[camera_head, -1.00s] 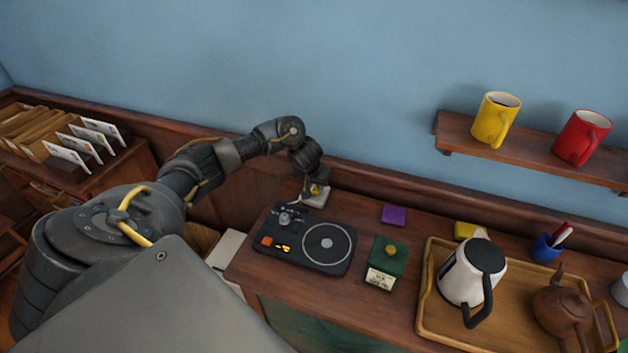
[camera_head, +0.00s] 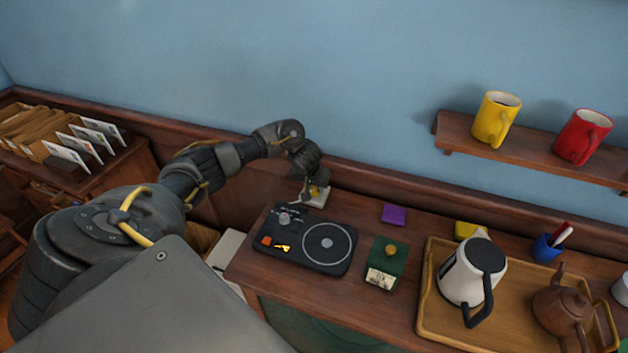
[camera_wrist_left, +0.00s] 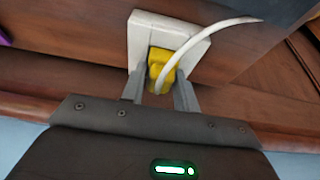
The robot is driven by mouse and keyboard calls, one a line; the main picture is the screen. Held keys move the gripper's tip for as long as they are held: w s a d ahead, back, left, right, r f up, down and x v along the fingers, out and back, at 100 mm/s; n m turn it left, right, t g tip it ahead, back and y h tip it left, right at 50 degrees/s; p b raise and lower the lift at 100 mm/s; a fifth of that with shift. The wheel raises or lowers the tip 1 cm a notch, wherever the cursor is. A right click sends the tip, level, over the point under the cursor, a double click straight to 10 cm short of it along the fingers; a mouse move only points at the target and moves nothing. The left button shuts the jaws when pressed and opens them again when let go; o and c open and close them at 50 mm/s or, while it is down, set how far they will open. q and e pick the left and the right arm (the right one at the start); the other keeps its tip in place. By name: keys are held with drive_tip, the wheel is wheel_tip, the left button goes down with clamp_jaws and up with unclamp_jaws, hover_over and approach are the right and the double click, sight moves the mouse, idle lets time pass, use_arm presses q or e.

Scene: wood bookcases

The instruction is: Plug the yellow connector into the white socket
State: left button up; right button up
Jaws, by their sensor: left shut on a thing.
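The white socket (camera_head: 320,198) sits at the back left of the counter, close to the wall. It shows as a white square plate in the left wrist view (camera_wrist_left: 190,36). The yellow connector (camera_wrist_left: 161,65) with its white cable (camera_wrist_left: 205,40) is between the fingers of my left gripper (camera_wrist_left: 160,85), which is shut on it. The connector lies against the plate's face in the left wrist view; I cannot tell how deep it is in. In the head view the connector (camera_head: 314,190) is mostly hidden by my gripper (camera_head: 308,191). My right gripper is out of view.
A black turntable-like device (camera_head: 308,258) stands just in front of the socket. A purple block (camera_head: 394,214), a green box (camera_head: 387,277) and a wooden tray (camera_head: 424,300) with a kettle (camera_head: 462,270) and teapot (camera_head: 563,305) lie to the right. A mug shelf (camera_head: 540,156) hangs above.

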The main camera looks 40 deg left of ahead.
use_arm(q)
drive_tip(key=shift+f, duration=0.1)
drive_tip(key=o, duration=1)
drive_tip(key=p+v, duration=0.4)
drive_tip(key=v, duration=0.7)
drive_tip(key=shift+f, duration=0.1)
drive_tip(key=shift+s, duration=0.1)
